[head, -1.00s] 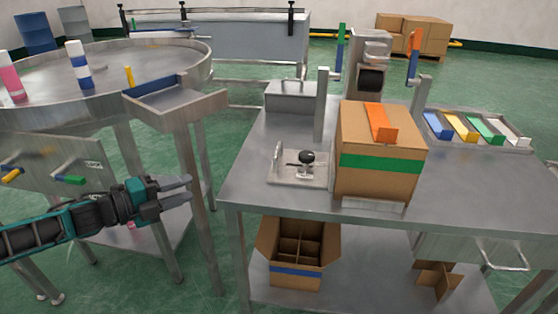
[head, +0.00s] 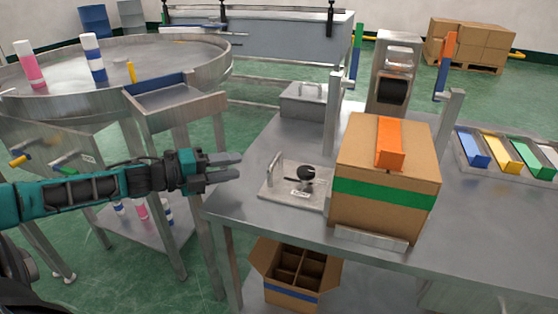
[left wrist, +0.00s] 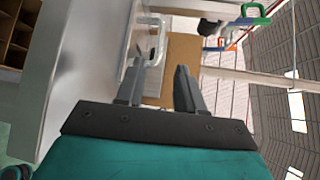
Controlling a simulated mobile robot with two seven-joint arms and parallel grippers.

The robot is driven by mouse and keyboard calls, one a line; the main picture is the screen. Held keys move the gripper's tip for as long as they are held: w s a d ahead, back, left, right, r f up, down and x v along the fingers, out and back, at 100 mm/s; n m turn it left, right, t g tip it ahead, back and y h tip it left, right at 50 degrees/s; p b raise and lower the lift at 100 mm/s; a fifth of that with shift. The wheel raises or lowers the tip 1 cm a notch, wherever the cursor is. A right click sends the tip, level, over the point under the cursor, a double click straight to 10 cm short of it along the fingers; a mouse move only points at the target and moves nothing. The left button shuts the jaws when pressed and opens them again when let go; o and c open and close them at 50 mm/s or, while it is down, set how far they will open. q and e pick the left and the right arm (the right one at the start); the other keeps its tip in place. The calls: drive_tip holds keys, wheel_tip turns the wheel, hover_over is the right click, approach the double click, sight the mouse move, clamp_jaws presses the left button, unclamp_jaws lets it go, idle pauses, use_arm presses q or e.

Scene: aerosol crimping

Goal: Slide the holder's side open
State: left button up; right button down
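The metal holder (head: 284,187) is a flat plate on the steel table, with an upright handle on its left side (head: 274,168) and a black knob (head: 305,173) on top. It stands just left of the taped carton. My left gripper (head: 232,167) is open and empty, left of the holder and apart from it, near the table's left edge. In the left wrist view my two fingers (left wrist: 158,88) are spread, and a pale looped handle (left wrist: 154,45) shows beyond them. My right gripper is not in view.
The carton (head: 383,180) with green tape and an orange piece on top stands against the holder's right. Behind are a grey metal box (head: 302,101) and a post machine (head: 395,75). A round steel table (head: 130,68) is at the left. The table front is clear.

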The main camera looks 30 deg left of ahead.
sight(275, 158)
use_arm(q)
drive_tip(key=shift+b+x, duration=0.5)
drive_tip(key=shift+x, duration=0.3)
drive_tip(key=shift+b+x, duration=0.45)
drive_tip(key=shift+x, duration=4.75)
clamp_jaws()
drive_tip(key=shift+a, duration=0.1)
